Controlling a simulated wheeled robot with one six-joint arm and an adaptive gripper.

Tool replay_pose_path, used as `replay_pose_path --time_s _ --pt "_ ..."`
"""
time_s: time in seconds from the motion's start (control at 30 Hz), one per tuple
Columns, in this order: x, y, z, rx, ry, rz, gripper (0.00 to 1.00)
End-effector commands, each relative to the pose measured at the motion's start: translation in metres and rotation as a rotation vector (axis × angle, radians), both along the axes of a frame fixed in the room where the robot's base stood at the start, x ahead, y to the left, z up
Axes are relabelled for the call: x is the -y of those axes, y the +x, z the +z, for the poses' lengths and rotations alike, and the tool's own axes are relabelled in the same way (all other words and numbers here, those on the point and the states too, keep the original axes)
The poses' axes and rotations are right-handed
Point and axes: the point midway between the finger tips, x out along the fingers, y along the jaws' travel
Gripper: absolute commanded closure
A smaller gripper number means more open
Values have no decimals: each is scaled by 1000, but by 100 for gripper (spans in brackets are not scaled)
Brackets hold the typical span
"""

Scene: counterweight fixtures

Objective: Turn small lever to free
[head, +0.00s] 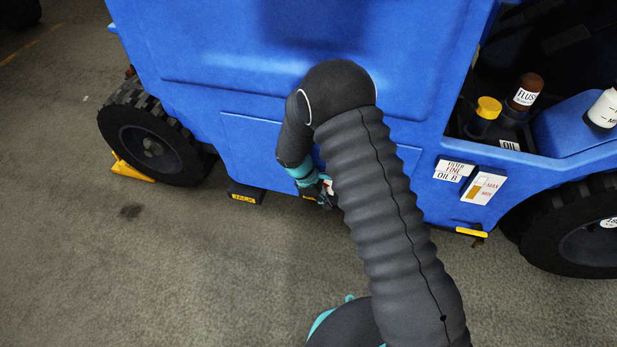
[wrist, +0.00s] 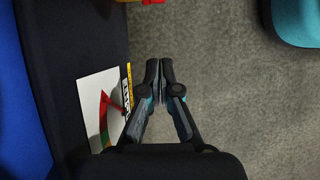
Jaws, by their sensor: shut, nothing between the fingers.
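In the wrist view, a white plate (wrist: 92,88) with a red and green marking sits on a dark surface along the blue body. A narrow yellow strip with black lettering (wrist: 127,88) runs beside it. A red and yellow part (wrist: 142,2) is cut off at the top edge; I cannot tell whether it is the small lever. My gripper (wrist: 160,62) is shut and empty, to the right of the plate and strip, over the floor in the picture. In the head view my gripper (head: 326,197) is low beside the vehicle, mostly hidden by my arm.
The blue vehicle (head: 240,60) fills the back. A yellow chock (head: 130,170) sits at its left wheel. A block labelled JACK (head: 244,196) is under its edge. A yellow bar (head: 471,232) sticks out low at right. Bottles (head: 524,92) stand in an open bay. The floor in front is clear.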

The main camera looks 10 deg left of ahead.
Motion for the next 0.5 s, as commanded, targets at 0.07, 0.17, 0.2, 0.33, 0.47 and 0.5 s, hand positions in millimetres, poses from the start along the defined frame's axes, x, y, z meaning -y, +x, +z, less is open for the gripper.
replay_pose_path --time_s 0.07,0.17,0.2,0.33,0.47,0.5 --pt "-11 1 15 2 3 2 100" --pt "-23 1 33 3 3 1 100" --pt "-27 2 40 2 2 1 100" --pt "-42 2 62 1 2 2 100" --pt "-54 3 81 2 2 0 100" --pt "-57 3 85 2 2 0 100"
